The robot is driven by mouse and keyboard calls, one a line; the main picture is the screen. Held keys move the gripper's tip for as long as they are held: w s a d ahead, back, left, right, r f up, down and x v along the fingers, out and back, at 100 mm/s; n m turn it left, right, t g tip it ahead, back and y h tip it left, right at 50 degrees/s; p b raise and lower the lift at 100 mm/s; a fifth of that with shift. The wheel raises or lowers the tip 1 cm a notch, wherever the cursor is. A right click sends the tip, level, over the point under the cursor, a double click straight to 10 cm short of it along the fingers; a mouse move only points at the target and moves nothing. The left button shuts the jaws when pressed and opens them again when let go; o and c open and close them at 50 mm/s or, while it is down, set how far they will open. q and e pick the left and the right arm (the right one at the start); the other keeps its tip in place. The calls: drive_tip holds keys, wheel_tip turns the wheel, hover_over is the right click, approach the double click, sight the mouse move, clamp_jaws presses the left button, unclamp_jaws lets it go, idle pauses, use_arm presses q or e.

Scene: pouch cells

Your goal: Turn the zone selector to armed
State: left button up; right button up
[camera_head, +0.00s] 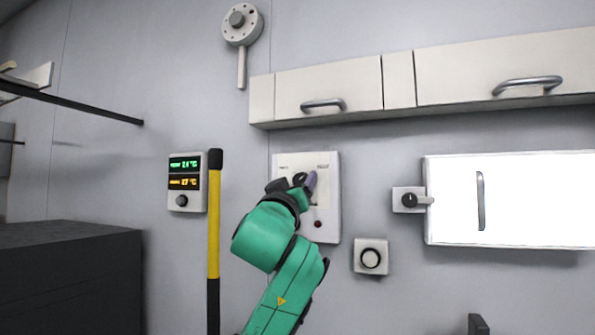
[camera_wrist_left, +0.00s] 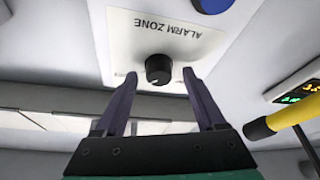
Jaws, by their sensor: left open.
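The zone selector is a round black knob with a pale mark, on a white wall panel (camera_head: 329,210) lettered "ALARM ZONE", which shows upside down in the left wrist view (camera_wrist_left: 120,40). The knob shows in the left wrist view (camera_wrist_left: 158,69) and partly in the head view (camera_head: 299,178). My left gripper (camera_head: 305,184) is at the panel in front of the knob. In the left wrist view its two dark fingers (camera_wrist_left: 159,75) are open, one to each side of the knob, with gaps visible. Which setting the knob points to is too small to tell. My right gripper is not recognisable.
A yellow and black bar (camera_head: 214,230) stands left of my arm, beside a temperature display (camera_head: 186,182). A square switch (camera_head: 371,257) sits low right of the panel. Cabinets (camera_head: 330,88) hang above. A bright white panel (camera_head: 530,200) with a handle is at right.

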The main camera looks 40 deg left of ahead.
use_arm(q)
drive_tip(key=shift+w, duration=0.25)
clamp_jaws()
